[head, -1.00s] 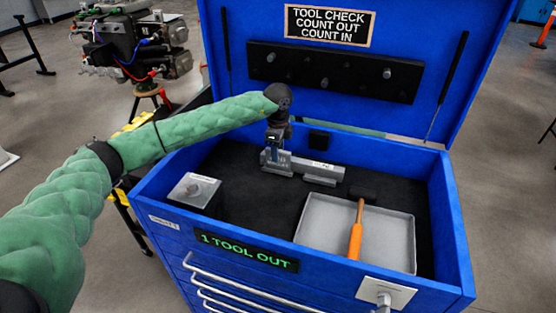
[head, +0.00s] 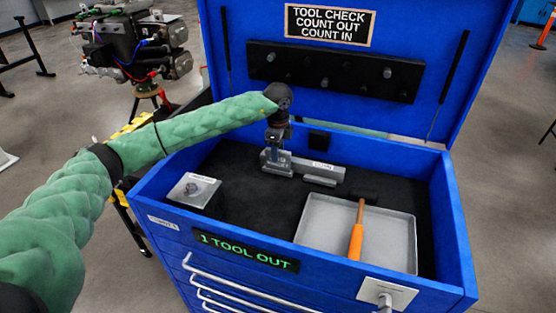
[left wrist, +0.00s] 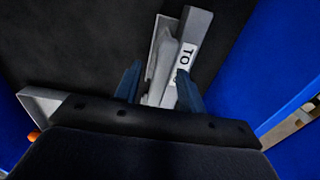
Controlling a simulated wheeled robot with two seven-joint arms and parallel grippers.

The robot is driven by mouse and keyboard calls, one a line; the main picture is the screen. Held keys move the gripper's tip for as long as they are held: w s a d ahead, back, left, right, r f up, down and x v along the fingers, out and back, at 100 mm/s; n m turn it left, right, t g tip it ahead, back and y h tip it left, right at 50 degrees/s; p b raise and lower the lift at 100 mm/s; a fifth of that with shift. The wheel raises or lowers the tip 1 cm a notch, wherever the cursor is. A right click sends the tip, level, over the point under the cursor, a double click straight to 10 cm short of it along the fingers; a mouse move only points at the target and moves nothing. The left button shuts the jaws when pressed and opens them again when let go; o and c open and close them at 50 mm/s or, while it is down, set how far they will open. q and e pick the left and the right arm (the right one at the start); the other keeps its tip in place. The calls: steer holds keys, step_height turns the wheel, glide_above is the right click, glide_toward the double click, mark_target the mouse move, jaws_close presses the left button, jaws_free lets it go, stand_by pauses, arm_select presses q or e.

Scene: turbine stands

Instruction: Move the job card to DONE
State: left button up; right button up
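A grey rail-like holder (head: 318,169) lies on the black floor of the blue tool chest, with a small white label on top. In the left wrist view a raised grey piece (left wrist: 163,66) shows, with a white label (left wrist: 186,55) beside it reading "TO"; the rest is hidden by a finger. No part clearly reads as a job card or DONE. My left gripper (head: 277,160) points down at the left end of the holder. In the left wrist view its blue fingers (left wrist: 159,68) stand apart on either side of the grey piece, with a slight gap. My right gripper is not in view.
A grey tray (head: 400,228) with an orange-handled tool (head: 357,232) stands right of the holder. A grey-topped box (head: 195,187) is at the left. The raised lid (head: 425,40) stands behind. The front display (head: 246,252) reads "1 TOOL OUT".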

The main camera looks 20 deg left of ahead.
arm_select(q)
jaws_close()
steer(key=shift+r, duration=0.8)
stand_by(0.4)
steer(key=shift+r+p, duration=0.35)
steer(key=shift+r, duration=0.35)
